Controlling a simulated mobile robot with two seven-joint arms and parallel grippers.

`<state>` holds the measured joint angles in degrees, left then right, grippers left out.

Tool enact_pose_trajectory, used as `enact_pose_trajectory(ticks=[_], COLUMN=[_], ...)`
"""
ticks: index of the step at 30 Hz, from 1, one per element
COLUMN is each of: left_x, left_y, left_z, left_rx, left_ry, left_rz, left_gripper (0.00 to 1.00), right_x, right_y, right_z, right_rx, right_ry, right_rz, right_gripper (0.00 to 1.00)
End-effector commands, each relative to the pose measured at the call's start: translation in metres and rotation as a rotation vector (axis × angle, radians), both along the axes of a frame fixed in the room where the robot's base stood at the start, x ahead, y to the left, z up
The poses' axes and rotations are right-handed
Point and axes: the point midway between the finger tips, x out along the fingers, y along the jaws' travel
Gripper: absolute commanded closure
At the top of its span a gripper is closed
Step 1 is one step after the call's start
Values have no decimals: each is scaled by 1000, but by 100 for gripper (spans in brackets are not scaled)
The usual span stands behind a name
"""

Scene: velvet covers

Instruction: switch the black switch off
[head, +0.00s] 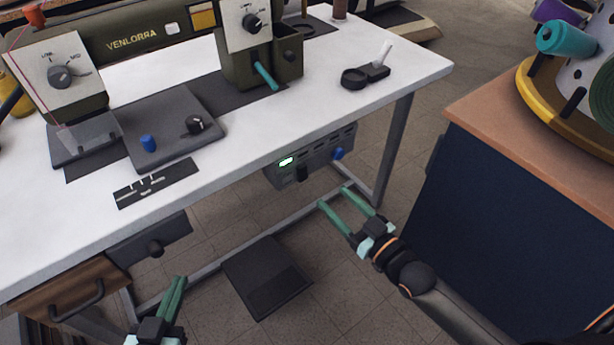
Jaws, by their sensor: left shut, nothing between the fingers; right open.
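A grey control box (320,158) hangs under the front of the white table. It has a lit green indicator (286,162), a black switch (302,173) and a blue knob (338,154) on its front. The exact position of the switch is too small to tell. My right gripper (335,197) is open and empty, in front of and below the box, its fingers pointing towards it and apart from the switch in the picture. My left gripper (180,281) is shut and empty at the lower left, well away from the box.
The white table (330,115) carries a sewing machine (130,45). A dark box with a black knob (155,249) hangs under the table at left, beside a wooden drawer (75,288). A black pedal (267,277) lies on the floor. A dark blue cabinet (500,215) stands right.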

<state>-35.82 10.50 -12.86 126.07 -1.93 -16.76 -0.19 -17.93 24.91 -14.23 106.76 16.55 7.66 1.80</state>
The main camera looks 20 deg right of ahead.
Motion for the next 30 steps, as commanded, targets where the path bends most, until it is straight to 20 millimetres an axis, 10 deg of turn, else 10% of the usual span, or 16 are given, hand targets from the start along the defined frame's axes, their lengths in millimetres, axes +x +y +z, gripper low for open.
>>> enact_pose_trajectory(ticks=[16, 30], left_x=[18, 15], left_y=[-4, -5], left_z=[107, 130], left_rx=[-3, -4], left_ry=[-449, -538], left_rz=[-44, -57], left_gripper=[100, 100], right_x=[83, 96], right_y=[30, 35], right_z=[-1, -1], right_rx=[0, -1], right_ry=[0, 2], right_rz=[-1, 0], right_gripper=[38, 38])
